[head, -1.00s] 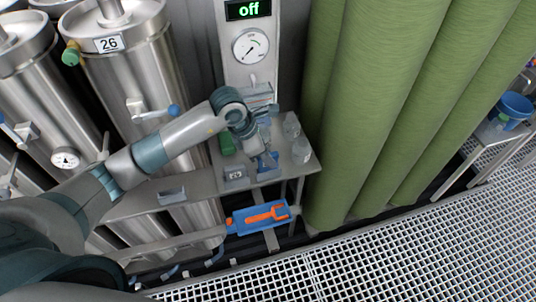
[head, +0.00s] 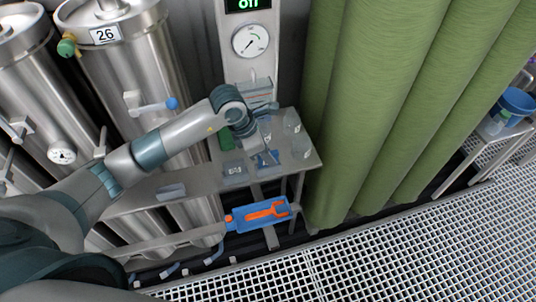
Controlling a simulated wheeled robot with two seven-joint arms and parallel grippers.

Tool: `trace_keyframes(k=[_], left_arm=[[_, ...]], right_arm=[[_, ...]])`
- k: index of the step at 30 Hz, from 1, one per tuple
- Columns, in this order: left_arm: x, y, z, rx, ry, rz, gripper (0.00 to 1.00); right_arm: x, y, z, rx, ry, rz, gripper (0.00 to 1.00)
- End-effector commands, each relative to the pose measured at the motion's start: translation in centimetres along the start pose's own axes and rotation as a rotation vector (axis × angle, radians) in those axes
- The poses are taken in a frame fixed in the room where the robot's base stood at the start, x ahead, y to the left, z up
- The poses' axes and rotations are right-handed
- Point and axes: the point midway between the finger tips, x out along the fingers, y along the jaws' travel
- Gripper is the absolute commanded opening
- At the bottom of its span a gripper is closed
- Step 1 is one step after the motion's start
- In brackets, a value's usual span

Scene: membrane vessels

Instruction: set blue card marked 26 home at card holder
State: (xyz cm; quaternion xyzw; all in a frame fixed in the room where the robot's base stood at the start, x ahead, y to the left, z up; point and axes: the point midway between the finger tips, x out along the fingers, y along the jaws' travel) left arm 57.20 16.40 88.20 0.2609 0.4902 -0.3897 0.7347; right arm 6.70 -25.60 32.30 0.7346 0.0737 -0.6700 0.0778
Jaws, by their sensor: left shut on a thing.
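My left gripper (head: 263,152) points down over the right part of the metal table. It is shut on a small blue card (head: 268,158), low over the table top near its front edge. The card's number is too small to read. The gripper partly covers the card and what is directly beneath it, so I cannot tell if the card touches anything. A small grey block with a pale label (head: 235,169) stands just left of the card. I cannot tell for sure which piece is the card holder. My right gripper is out of view.
The metal table (head: 303,164) carries clear vessels (head: 292,122) at the right and a green item (head: 226,138) behind. A grey tray-like piece (head: 172,190) sits on the left. A steel tank marked 26 (head: 150,75) and green columns (head: 360,100) flank the table.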

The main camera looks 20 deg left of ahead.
Motion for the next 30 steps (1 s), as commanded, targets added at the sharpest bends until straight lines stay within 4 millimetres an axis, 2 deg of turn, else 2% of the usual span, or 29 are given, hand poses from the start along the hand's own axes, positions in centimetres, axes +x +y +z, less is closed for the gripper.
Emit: trace_keyframes(k=[24, 25, 27, 30], left_arm=[[0.45, -0.07, -0.24, 0.0, 0.002, -0.002, 0.0], [0.45, -0.07, -0.24, 0.0, 0.002, -0.002, 0.2], [0.45, -0.06, -0.24, 0.0, 0.002, -0.001, 0.37], [0.42, -0.04, -0.21, 0.0, 0.001, -0.001, 0.37]], right_arm=[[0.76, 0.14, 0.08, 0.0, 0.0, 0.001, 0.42], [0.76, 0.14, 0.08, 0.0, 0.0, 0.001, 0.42], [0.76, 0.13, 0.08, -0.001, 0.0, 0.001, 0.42], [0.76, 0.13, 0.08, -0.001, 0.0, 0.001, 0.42]])
